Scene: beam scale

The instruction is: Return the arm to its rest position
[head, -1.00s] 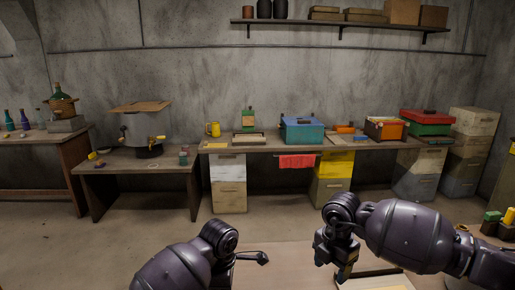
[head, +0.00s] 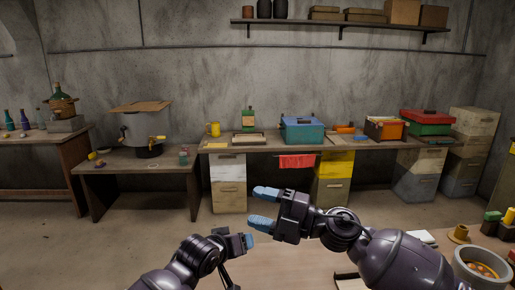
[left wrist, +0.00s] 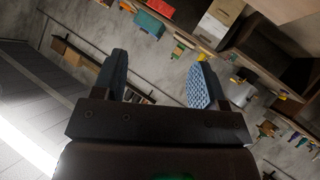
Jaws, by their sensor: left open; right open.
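My right gripper (head: 264,207) is raised above the near table (head: 290,262) in the head view. Its two blue-tipped fingers point left, spread apart with nothing between them. My left gripper (head: 246,242) is low in the head view, just below and left of the right one, and is partly hidden. In the left wrist view its two fingers (left wrist: 162,75) stand wide apart and empty. No beam scale can be made out clearly.
At the near right are a grey pot (head: 468,263) with orange contents, a brown cup (head: 460,234) and a white item (head: 421,237). A long bench (head: 260,147) with boxes runs along the back wall. Open floor (head: 150,225) lies between.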

